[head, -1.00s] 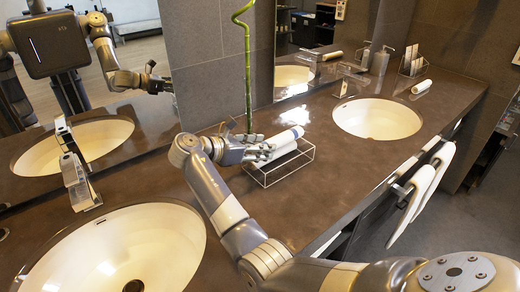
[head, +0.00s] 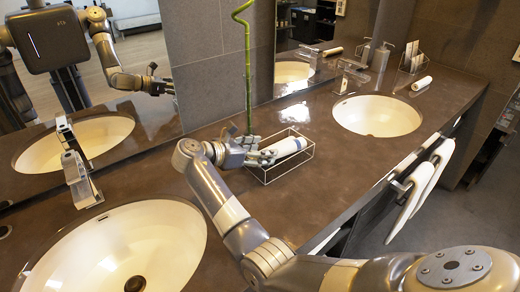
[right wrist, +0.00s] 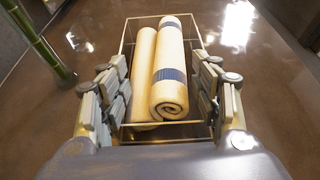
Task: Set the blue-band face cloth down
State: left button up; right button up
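The blue-band face cloth (head: 290,146), a cream roll with a dark blue band, lies in the wire tray (head: 265,177) on the brown counter. In the right wrist view the blue-band face cloth (right wrist: 171,76) lies lengthwise beside a second, plain cream roll (right wrist: 144,75), close against its right side. My right gripper (head: 267,157) is at the near-left end of the tray. In the right wrist view my right gripper (right wrist: 166,88) is open, its fingers spread on both sides of the rolls with gaps visible. My left gripper is not in view.
A green bamboo stalk (head: 247,70) stands behind the tray by the mirror. Sinks lie at the near left (head: 120,250) and far right (head: 377,116). White towels (head: 412,195) hang at the counter front. Counter right of the tray is clear.

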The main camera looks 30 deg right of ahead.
jog(key=shift+r+b, duration=0.35)
jog(key=shift+b, duration=0.15)
jog(key=v, duration=1.2)
jog(key=shift+r+b, duration=0.2)
jog(key=shift+b, duration=0.2)
jog(key=shift+s, duration=0.1)
